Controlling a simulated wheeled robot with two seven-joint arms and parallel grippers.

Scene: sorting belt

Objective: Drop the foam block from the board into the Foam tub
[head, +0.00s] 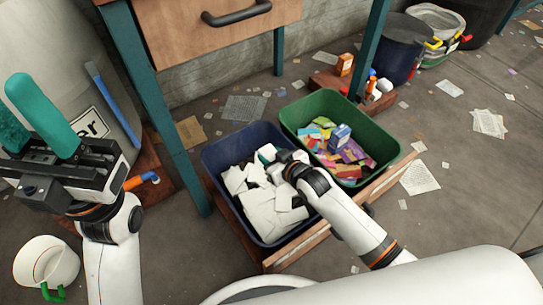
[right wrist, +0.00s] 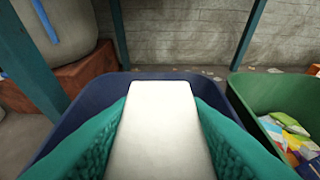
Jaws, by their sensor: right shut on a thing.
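My right gripper (head: 268,155) is shut on the white foam block (right wrist: 160,130), which fills the space between its teal fingers in the right wrist view. It holds the block over the dark blue tub (head: 218,155), whose rim (right wrist: 88,100) shows around the fingers. The tub holds many white pieces, and no label on it is readable. In the head view the held block is hard to tell from the white pieces behind it. My left gripper (head: 38,125) is raised at the left, empty, its teal fingers apart. The board cannot be made out.
A green tub (head: 388,130) with colourful cartons stands right beside the blue one on a wooden-edged base (head: 290,255). Table legs (head: 165,130) rise behind. Paper scraps litter the floor.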

